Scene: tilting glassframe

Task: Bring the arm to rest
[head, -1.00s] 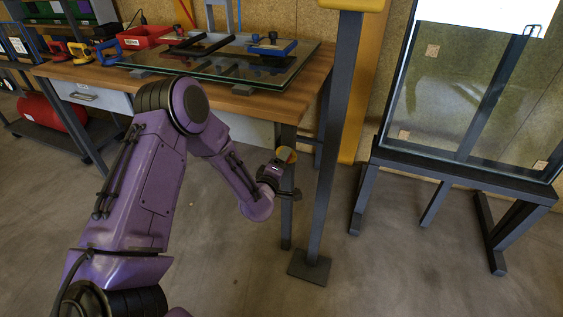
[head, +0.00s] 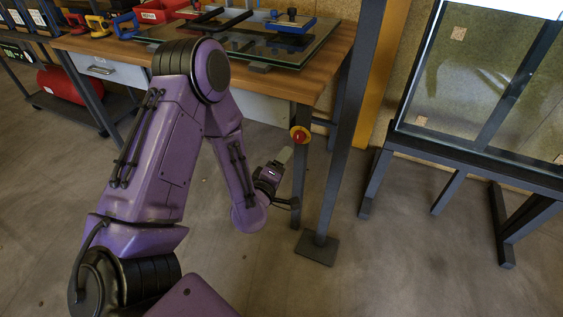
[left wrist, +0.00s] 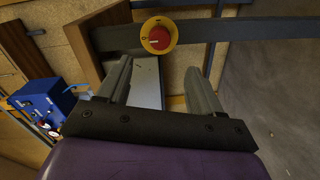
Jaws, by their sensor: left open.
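My left arm (head: 165,150) is purple and reaches forward from the bottom of the head view. It bends at the elbow in front of the workbench, and its forearm hangs down. My left gripper (head: 284,156) is beside the bench leg, below the tabletop. In the left wrist view its two fingers (left wrist: 157,80) are apart with nothing between them. A red and yellow rotary switch (left wrist: 158,36) shows beyond the fingertips; in the head view this switch (head: 300,134) sits on the bench leg. My right gripper is not in view.
A wooden workbench (head: 328,60) carries a glass pane (head: 285,60) with clamps and suction tools. A dark post with a foot plate (head: 317,248) stands right of my gripper. A glass frame on a stand (head: 440,147) is at the right. Open floor lies in front.

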